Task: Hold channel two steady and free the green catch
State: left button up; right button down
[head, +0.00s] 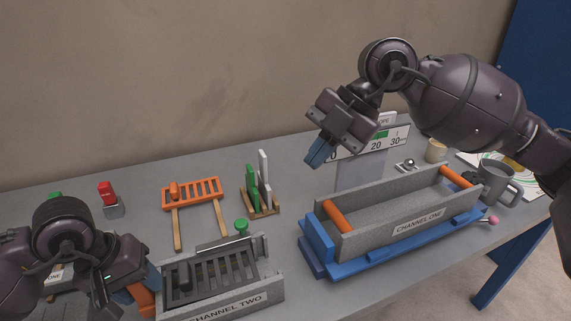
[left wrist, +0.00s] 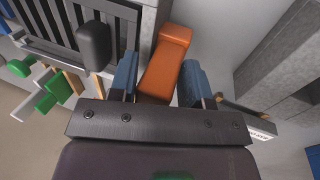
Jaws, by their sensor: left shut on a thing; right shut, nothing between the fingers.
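Channel two (head: 272,290), a grey trough with a dark slatted grate, sits at the table's front and is cut off by the lower picture edge. My left gripper (head: 136,291) is shut on the orange handle (head: 148,281) at its left end. In the left wrist view the handle (left wrist: 166,62) lies between the blue fingers, beside the grate (left wrist: 60,28). A green knob (head: 241,225), which looks like the green catch, stands at channel two's back edge; whether it is engaged cannot be told. My right gripper (head: 320,153) is shut and empty, raised above the table behind channel one.
Channel one (head: 385,225), with orange handles, stands on a blue base (head: 318,261) at right. An orange rack (head: 192,192), a wooden stand with green and white plates (head: 260,203) and a red-topped block (head: 108,196) are behind channel two. A grey mug (head: 494,182) is far right.

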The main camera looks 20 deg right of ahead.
pick_arm(q)
jog(key=shift+s+f, duration=0.1)
jog(key=shift+f, duration=0.05)
pick_arm(e)
jog(key=r, duration=0.1)
jog(key=d+r, duration=0.1)
jog(key=r, duration=0.1)
jog(key=shift+s+d+r, duration=0.1)
jog(key=shift+r, duration=0.1)
pick_arm(q)
jog(key=o, duration=0.8)
jog(key=shift+r, duration=0.2)
jog(key=shift+r, duration=0.55)
pick_arm(e)
jog(key=shift+r, duration=0.2)
